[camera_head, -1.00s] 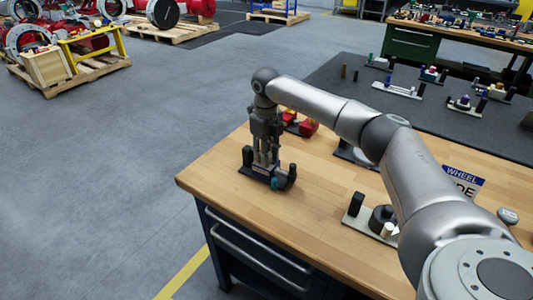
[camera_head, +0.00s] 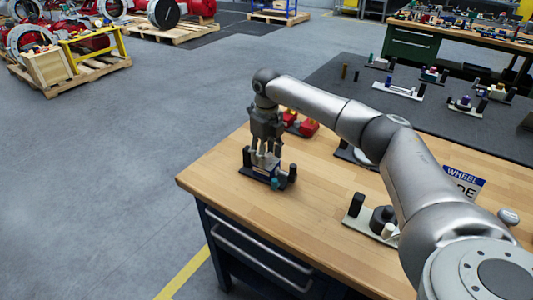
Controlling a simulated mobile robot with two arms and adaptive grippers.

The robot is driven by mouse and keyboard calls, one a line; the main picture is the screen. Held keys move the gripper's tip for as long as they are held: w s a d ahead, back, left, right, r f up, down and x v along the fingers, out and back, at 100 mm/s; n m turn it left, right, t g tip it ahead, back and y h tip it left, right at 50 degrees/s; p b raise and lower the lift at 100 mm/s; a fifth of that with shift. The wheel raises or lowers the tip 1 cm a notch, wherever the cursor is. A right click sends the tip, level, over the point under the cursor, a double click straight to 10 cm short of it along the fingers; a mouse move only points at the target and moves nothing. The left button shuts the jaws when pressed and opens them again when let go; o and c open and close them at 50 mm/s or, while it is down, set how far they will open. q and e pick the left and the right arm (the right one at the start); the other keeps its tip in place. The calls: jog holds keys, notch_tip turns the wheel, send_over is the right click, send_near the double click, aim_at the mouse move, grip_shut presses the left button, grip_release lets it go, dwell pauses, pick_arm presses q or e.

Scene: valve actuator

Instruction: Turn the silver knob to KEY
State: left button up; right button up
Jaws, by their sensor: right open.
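My right gripper (camera_head: 265,155) points down over a small dark fixture (camera_head: 250,172) near the left corner of the wooden bench. Its fingers are spread apart, with the tips just above or around the top of the fixture. The fixture has black upright posts, a blue and white block (camera_head: 265,169) and a small teal piece (camera_head: 274,184). No silver knob or KEY mark can be made out; the fingers cover part of the fixture. My left gripper is not in view.
Red parts (camera_head: 305,127) lie behind the gripper. A plate with a black wheel (camera_head: 383,218) and black post stands at the front right, by a "WHEEL" sign (camera_head: 463,183) and a rounded grey piece (camera_head: 508,216). Bare wooden bench top (camera_head: 310,220) lies between.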

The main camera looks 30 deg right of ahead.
aim_at(267, 154)
notch_tip(267, 154, up, 12)
dwell(0.4)
dwell(0.5)
